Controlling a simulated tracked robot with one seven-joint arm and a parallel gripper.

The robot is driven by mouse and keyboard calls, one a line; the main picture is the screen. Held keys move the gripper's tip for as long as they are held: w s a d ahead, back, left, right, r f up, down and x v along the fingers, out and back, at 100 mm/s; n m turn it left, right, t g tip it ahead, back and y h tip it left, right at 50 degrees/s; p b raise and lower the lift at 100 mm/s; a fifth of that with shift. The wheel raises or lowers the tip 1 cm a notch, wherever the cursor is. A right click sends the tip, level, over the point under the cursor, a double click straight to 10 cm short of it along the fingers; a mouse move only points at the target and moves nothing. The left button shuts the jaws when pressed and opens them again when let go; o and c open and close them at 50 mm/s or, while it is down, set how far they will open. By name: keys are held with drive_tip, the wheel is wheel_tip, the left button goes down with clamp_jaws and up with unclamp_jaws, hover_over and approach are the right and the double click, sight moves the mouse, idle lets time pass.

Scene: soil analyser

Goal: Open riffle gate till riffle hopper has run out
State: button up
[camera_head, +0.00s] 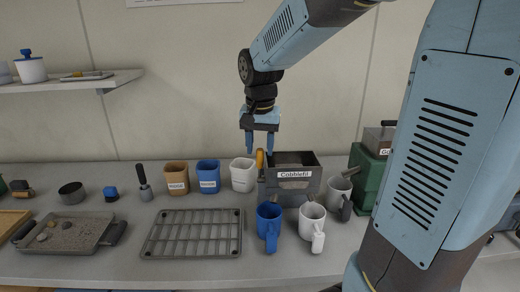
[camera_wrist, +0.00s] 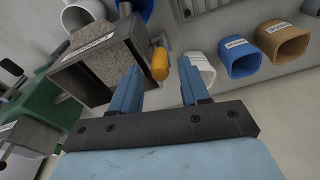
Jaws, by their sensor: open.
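In the wrist view the hopper (camera_wrist: 92,72) shows grey-brown granular soil inside. The riffle gate handle, a yellow-orange knob (camera_head: 260,158), is on the hopper's left side. It also shows in the wrist view (camera_wrist: 160,64). My gripper (camera_head: 260,150) is open, pointing down above and behind the knob. In the wrist view my gripper (camera_wrist: 160,80) has its fingers on either side of the knob, with a gap to each. Contact cannot be told.
Blue (camera_head: 268,222) and white (camera_head: 312,222) mugs stand in front of the hopper. White, blue and brown cups stand to its left. A wire rack (camera_head: 194,234) and a soil tray (camera_head: 68,232) lie further left. A green machine (camera_head: 366,178) stands right.

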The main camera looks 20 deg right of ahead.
wheel_tip(320, 180, up, 12)
drive_tip(key=s, duration=0.1)
drive_tip(key=shift+s+a+r, duration=0.15)
drive_tip(key=shift+s, duration=0.1)
